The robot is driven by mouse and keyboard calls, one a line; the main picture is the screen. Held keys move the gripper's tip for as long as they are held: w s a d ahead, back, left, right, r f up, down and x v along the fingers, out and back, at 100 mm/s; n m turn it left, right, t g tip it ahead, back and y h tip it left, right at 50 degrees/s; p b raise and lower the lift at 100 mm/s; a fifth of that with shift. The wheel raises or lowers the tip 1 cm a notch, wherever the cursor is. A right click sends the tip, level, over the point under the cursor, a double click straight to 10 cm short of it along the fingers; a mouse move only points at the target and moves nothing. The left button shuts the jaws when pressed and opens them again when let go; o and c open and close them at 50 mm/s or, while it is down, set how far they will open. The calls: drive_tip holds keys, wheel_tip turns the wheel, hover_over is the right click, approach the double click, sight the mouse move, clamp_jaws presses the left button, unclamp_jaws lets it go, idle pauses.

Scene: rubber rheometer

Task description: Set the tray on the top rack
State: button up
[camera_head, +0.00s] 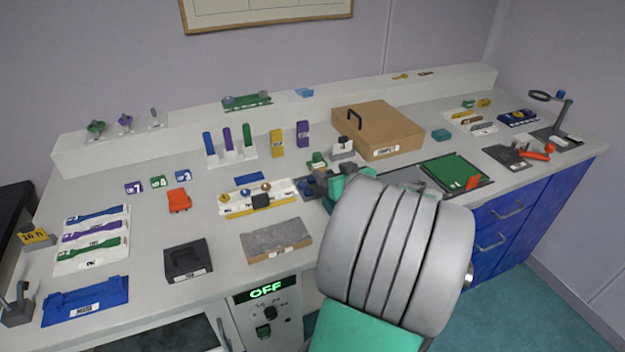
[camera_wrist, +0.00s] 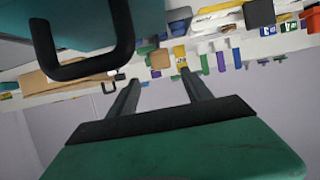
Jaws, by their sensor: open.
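My gripper (camera_wrist: 160,77) shows in the wrist view with its two dark fingers apart and nothing between them. In the head view my arm hides most of it. I cannot tell for sure which thing is the tray. A white flat holder (camera_head: 283,204) with gold round parts lies mid-bench, left of my arm. A green board (camera_head: 446,170) on a dark base lies right of my arm. No rack is clearly seen. A dark-windowed door (camera_head: 185,336) sits below the bench front, left of a panel (camera_head: 265,312) reading OFF.
A long raised white ledge (camera_head: 190,124) runs along the wall. A brown box (camera_head: 375,125) with a black handle stands behind my arm. A black U-shaped handle (camera_wrist: 85,70) looms close in the wrist view. A grey-topped slab (camera_head: 275,238) and a black block (camera_head: 186,258) lie near the front.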

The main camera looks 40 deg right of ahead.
sight(320, 167)
drive_tip(key=x, duration=0.3)
drive_tip(key=p+x, duration=0.1)
drive_tip(key=x, duration=0.2)
drive_tip(key=shift+w+a+f, duration=0.15)
drive_tip(key=shift+w, duration=0.15)
drive_tip(key=shift+c, duration=0.5)
clamp_jaws()
idle(0.4)
